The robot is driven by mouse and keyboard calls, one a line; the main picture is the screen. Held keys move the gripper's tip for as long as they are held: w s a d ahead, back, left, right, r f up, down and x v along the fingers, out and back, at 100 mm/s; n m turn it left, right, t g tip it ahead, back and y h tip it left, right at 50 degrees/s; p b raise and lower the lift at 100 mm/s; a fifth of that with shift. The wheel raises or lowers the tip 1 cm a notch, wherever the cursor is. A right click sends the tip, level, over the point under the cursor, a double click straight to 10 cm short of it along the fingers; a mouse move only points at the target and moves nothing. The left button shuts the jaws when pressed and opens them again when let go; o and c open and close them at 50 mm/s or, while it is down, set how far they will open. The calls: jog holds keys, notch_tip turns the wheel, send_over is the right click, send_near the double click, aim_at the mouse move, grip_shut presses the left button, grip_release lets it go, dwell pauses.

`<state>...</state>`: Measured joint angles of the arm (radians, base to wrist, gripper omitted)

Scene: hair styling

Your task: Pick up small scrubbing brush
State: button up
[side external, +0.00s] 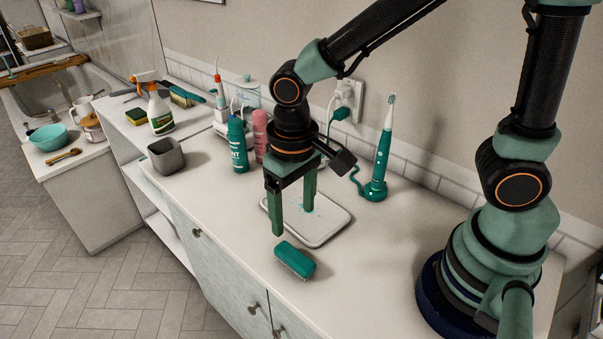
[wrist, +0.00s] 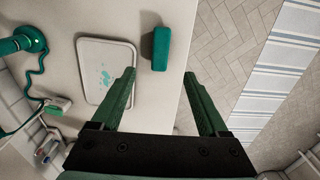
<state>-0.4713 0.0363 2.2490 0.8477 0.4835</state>
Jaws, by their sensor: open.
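The small scrubbing brush (side external: 295,261) has a teal-green body with pale bristles along its side. It lies on the white counter near the front edge, in front of a shallow tray. In the wrist view the brush (wrist: 161,48) is ahead of the fingertips, nearer the left finger. My gripper (side external: 294,222) is open and empty, pointing down above the counter, with one finger just behind the brush and apart from it. In the wrist view my gripper (wrist: 160,74) shows both green fingers spread wide.
The shallow tray (side external: 336,229) with teal spots lies behind the brush. An electric toothbrush (side external: 380,155) stands on its charger at the back. A teal bottle (side external: 237,146), a pink bottle (side external: 261,135) and a grey cup (side external: 166,156) stand left. Counter around the brush is clear.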

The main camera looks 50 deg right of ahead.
aim_at(295, 256)
jog(key=shift+f, duration=6.15)
grip_shut()
